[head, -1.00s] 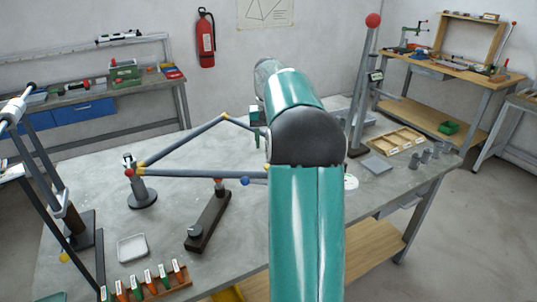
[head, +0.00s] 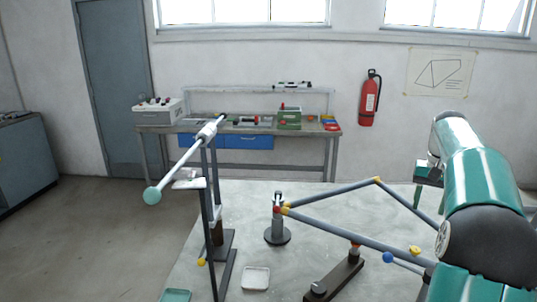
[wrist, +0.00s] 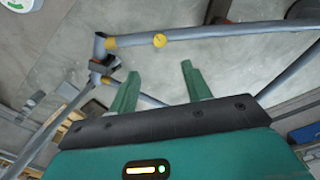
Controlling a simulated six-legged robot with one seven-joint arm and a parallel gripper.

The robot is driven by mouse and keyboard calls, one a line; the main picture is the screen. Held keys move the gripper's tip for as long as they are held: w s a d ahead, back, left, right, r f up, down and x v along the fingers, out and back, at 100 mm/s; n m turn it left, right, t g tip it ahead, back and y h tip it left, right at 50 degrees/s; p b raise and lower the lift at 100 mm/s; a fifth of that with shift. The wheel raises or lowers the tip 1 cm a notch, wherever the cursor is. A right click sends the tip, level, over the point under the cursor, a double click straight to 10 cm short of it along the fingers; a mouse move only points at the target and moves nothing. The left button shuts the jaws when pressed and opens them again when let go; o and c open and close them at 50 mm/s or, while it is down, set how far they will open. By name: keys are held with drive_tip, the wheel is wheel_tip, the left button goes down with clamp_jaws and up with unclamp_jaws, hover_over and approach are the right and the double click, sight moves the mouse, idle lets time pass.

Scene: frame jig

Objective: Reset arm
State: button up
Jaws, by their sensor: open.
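My arm (head: 490,185), teal with a dark joint, stands at the right of the head view. My gripper (head: 428,203) is above the table's far right part, its fingers pointing down. In the wrist view my gripper (wrist: 160,70) has two green fingers spread apart with nothing between them. A frame of grey tubes (head: 335,228) with coloured joints lies near it on the jig; in the wrist view a grey tube (wrist: 215,37) passes beyond the fingertips, apparently apart from them. Part of the frame is hidden behind my arm.
The grey table (head: 240,200) carries a post stand (head: 278,236), a dark bar fixture (head: 335,278) and a white tray (head: 255,278). A tall stand with a long rod (head: 180,168) rises at the left. Floor (head: 100,220) is clear further left.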

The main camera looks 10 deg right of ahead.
drive_tip(key=s+a+r+n+t+h, duration=0.1)
drive_tip(key=s+a+r+n, duration=0.1)
drive_tip(key=a, duration=1)
drive_tip(key=s+a+r+n+t, duration=0.1)
drive_tip(key=s+a+r+n, duration=0.1)
drive_tip(key=a, duration=1.1)
drive_tip(key=s+a+f+n+t, duration=0.1)
drive_tip(key=s+a+f+n, duration=0.1)
drive_tip(key=s+a+f, duration=0.2)
drive_tip(key=s+a+f+n+t+y, duration=0.1)
drive_tip(key=s+a+f, duration=0.4)
drive_tip(key=s+a, duration=0.6)
drive_tip(key=shift+a+f+n+t, duration=0.3)
drive_tip(key=shift+n+t, duration=0.3)
drive_tip(key=shift+t, duration=0.2)
